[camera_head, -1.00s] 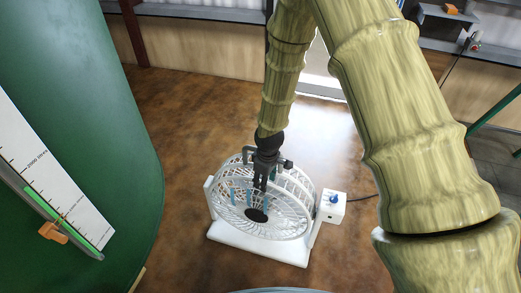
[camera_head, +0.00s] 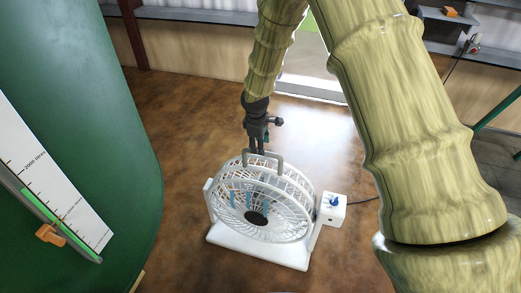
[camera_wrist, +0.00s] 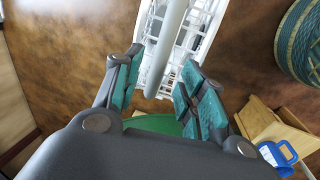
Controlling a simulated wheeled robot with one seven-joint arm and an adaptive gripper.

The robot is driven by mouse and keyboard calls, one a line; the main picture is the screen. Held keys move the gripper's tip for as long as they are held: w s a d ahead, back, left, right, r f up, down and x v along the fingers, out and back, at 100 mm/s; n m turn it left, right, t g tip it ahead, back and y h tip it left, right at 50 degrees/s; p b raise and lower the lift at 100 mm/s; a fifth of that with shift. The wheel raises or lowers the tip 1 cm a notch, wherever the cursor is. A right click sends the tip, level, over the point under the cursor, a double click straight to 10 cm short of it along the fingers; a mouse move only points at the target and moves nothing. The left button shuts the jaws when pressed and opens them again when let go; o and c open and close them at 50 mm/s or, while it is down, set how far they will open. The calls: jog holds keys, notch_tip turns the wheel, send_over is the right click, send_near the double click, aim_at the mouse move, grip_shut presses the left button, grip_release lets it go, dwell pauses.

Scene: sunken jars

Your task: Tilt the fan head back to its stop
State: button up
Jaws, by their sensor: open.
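A white fan stands on the floor in the middle of the head view. Its round caged head (camera_head: 283,222) has a dark hub and leans back over a flat white base (camera_head: 250,250). My gripper (camera_head: 257,151) is at the far side of the head's top, close to the handle; contact cannot be told. In the wrist view, my gripper (camera_wrist: 158,85) has its fingers apart. The pale bar of the handle (camera_wrist: 172,35) runs beyond and between the fingertips, with the white cage behind it.
A white box with a blue knob (camera_head: 332,207) stands at the fan's right. A large green tank (camera_head: 100,120) fills the left. The wrist view shows a teal woven basket (camera_wrist: 302,45), a wooden crate (camera_wrist: 272,125) and a blue object (camera_wrist: 278,155). Brown floor behind the fan is clear.

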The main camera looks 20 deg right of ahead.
jog(key=shift+w+d+f, duration=0.15)
jog(key=shift+w+f, duration=0.05)
jog(key=shift+f, duration=0.9)
jog(key=shift+w+d+f, duration=0.1)
jog(key=shift+w+f, duration=0.05)
jog(key=shift+f, duration=0.95)
grip_shut()
